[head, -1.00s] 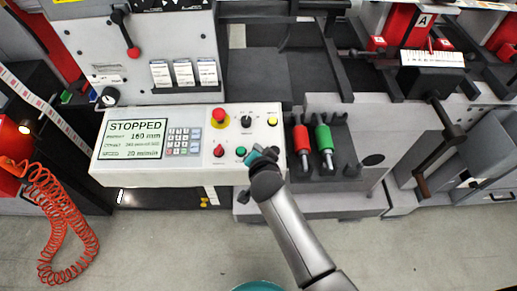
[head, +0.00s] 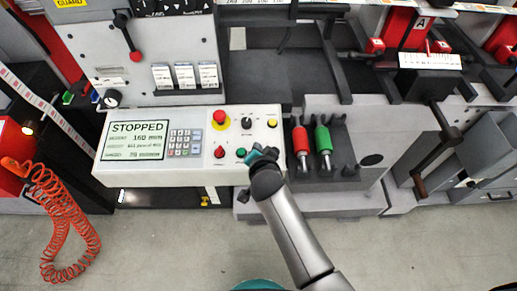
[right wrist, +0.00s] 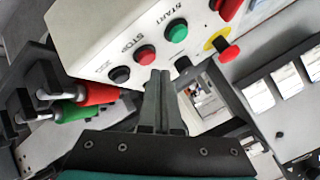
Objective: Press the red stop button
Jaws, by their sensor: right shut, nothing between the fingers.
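The red stop button (right wrist: 145,54), with STOP printed beside it, sits on the white control panel (right wrist: 85,35) in the right wrist view. It lies between a green START button (right wrist: 176,30) and a black button (right wrist: 119,74). My right gripper (right wrist: 157,75) is shut and empty. Its fingertips are right by the stop button; I cannot tell whether they touch it. In the head view my right gripper (head: 262,155) is over the panel's lower right and hides the stop button. My left gripper is not in view.
The panel also has a yellow-based red mushroom button (head: 219,118), a black selector (head: 246,122), a yellow button (head: 272,123), another red button (head: 219,152) and a screen (head: 138,141) reading STOPPED. Red (head: 300,140) and green (head: 322,138) handled tools stand to the right.

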